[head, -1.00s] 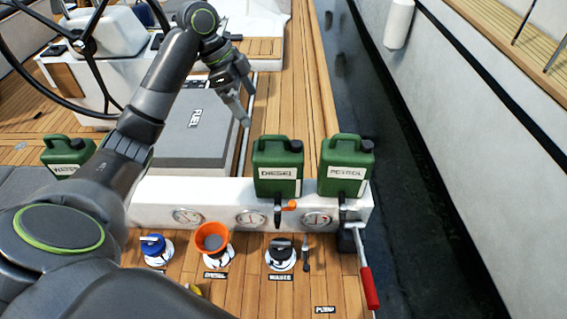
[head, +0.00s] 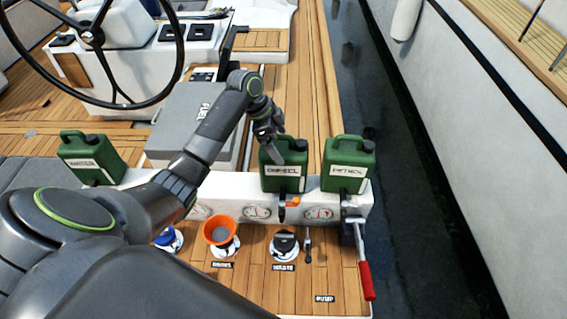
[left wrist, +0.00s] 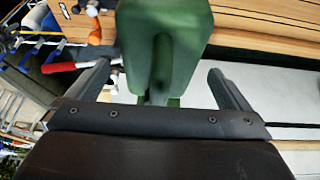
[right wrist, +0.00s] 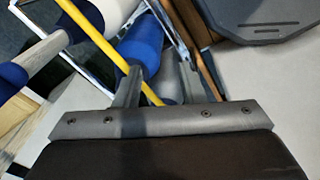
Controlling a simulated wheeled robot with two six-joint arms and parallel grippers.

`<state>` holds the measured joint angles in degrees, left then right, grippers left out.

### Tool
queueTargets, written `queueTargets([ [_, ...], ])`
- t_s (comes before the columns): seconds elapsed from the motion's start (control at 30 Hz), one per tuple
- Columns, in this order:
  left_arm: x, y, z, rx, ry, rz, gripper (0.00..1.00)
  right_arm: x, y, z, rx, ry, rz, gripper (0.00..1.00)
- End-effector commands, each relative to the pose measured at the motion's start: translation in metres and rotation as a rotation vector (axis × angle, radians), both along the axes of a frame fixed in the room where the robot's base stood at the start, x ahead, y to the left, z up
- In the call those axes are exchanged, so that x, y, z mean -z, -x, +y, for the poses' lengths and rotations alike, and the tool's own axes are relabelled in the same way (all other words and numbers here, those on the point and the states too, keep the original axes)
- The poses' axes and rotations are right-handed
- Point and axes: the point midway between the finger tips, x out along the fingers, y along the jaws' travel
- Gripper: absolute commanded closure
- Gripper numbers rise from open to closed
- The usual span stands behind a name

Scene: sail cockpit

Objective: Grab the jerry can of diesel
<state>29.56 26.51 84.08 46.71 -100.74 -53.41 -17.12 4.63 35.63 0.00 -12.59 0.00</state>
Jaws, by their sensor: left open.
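The green diesel jerry can (head: 284,174), with a white DIESEL label, stands upright on the white ledge. My left gripper (head: 273,130) is at the top of this can, beside its handle and partly in front of it. In the left wrist view the green can (left wrist: 165,45) shows between the two spread fingers of my left gripper (left wrist: 163,90), with gaps at both sides. My right gripper (right wrist: 160,88) shows only in the right wrist view, with a yellow rod and blue shapes around its fingers; its grip is unclear.
A similar petrol can (head: 348,172) stands close at the right, and another green can (head: 88,150) stands at the left. An orange funnel (head: 220,228), a waste cap (head: 284,241) and a red-handled pump lever (head: 366,275) are in front. Open water lies to the right.

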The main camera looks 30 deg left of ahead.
Motion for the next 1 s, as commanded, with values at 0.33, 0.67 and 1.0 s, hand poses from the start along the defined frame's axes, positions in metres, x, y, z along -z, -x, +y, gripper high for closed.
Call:
queueTargets([
  [0.33,0.02,-0.004,-0.007,0.001,0.0,0.0,0.0,-0.009,0.001,0.0,0.0,0.0,0.001,0.64],
  [0.67,0.02,-0.004,-0.007,0.0,0.001,0.0,0.31,-0.009,0.001,0.001,0.001,-0.001,0.003,0.64],
  [1.0,0.019,-0.004,-0.007,0.0,0.0,-0.001,0.76,-0.009,0.002,0.001,0.001,-0.001,0.004,0.64],
])
